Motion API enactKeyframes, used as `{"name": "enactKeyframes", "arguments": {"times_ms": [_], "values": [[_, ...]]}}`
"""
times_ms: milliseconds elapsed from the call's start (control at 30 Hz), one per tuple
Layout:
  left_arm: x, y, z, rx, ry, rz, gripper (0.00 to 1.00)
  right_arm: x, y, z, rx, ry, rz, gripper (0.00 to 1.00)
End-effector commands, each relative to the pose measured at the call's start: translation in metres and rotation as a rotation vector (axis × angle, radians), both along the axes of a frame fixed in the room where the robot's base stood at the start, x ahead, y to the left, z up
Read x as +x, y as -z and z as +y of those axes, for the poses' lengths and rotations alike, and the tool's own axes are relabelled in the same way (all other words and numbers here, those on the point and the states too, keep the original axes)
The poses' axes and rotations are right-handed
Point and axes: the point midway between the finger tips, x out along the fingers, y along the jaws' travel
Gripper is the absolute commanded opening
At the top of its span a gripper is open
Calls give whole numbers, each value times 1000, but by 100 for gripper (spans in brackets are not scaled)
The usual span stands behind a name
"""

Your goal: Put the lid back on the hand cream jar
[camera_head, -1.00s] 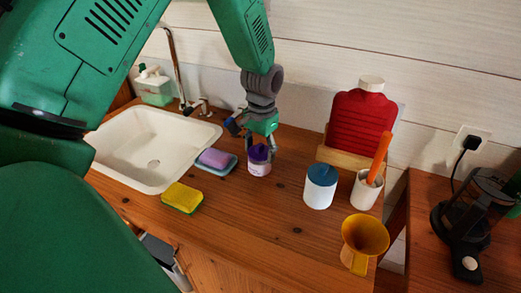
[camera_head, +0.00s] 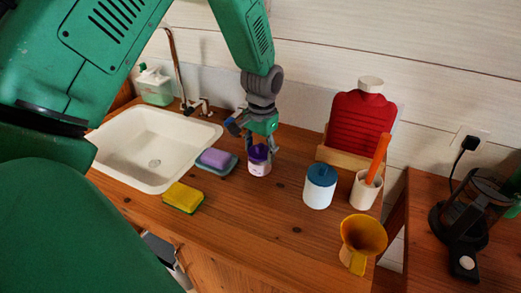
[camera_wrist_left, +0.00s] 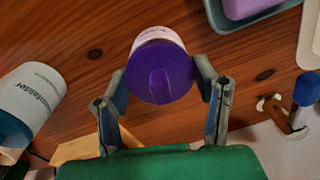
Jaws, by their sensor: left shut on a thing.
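The hand cream jar (camera_head: 260,169) is small and white and stands upright on the wooden counter, right of the soap dish. Its purple lid (camera_head: 258,152), with a raised grip bar, sits on top of the jar in the head view. In the left wrist view the lid (camera_wrist_left: 160,72) covers most of the jar, whose pale side (camera_wrist_left: 158,34) shows beyond it. I cannot tell whether the lid is fully seated. My left gripper (camera_head: 261,146) points down over the jar, its fingers shut on the lid from two sides. My right gripper is not in view.
A white canister with a blue lid (camera_head: 319,187), a cup with an orange-handled tool (camera_head: 365,190) and a yellow funnel (camera_head: 363,236) stand to the right. A soap dish (camera_head: 218,167), a sponge (camera_head: 183,197) and the sink (camera_head: 150,150) lie left. The front counter is clear.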

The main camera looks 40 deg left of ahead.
Motion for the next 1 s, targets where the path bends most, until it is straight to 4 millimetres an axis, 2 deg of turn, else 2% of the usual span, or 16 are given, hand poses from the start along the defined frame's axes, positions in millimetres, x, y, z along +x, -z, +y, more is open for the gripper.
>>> {"name": "enactKeyframes", "arguments": {"times_ms": [500, 1000], "values": [[0, -1, 0, 0, 0, 0, 40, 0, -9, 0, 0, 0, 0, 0], [0, 0, 0, 0, 0, 0, 40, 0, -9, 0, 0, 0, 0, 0]]}}
